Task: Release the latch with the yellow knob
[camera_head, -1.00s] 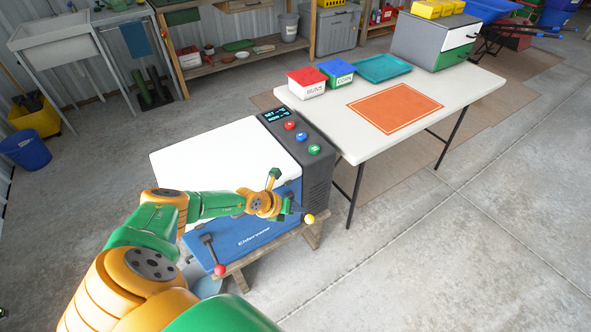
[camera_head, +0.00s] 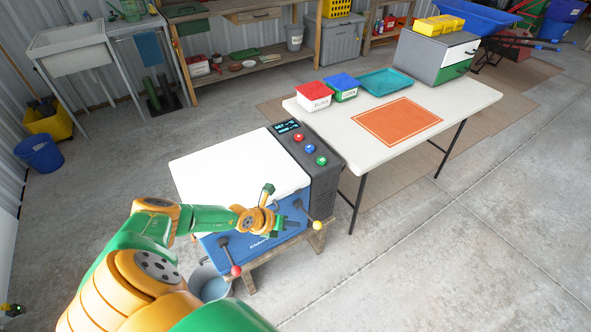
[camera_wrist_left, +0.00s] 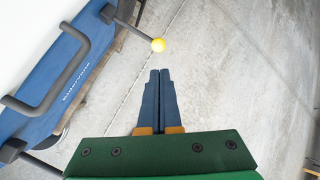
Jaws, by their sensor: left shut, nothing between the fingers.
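The yellow knob (camera_head: 317,225) sits on the end of a dark latch lever at the right of the cooler's blue front (camera_head: 212,243). It also shows in the left wrist view (camera_wrist_left: 158,45), just beyond my fingertips. My left gripper (camera_head: 287,225) is shut and empty, left of the yellow knob. In the left wrist view its fingers (camera_wrist_left: 160,72) point toward the knob with a visible gap. A second lever with a red knob (camera_head: 236,270) is at the cooler's left. The white lid (camera_head: 235,165) looks closed. My right gripper is not in view.
A bar handle (camera_wrist_left: 75,60) stands out from the cooler's front. The cooler rests on a wooden stand (camera_head: 268,262) with a bucket (camera_head: 208,285) beside it. A white table (camera_head: 465,97) stands behind to the right. The floor at right is clear.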

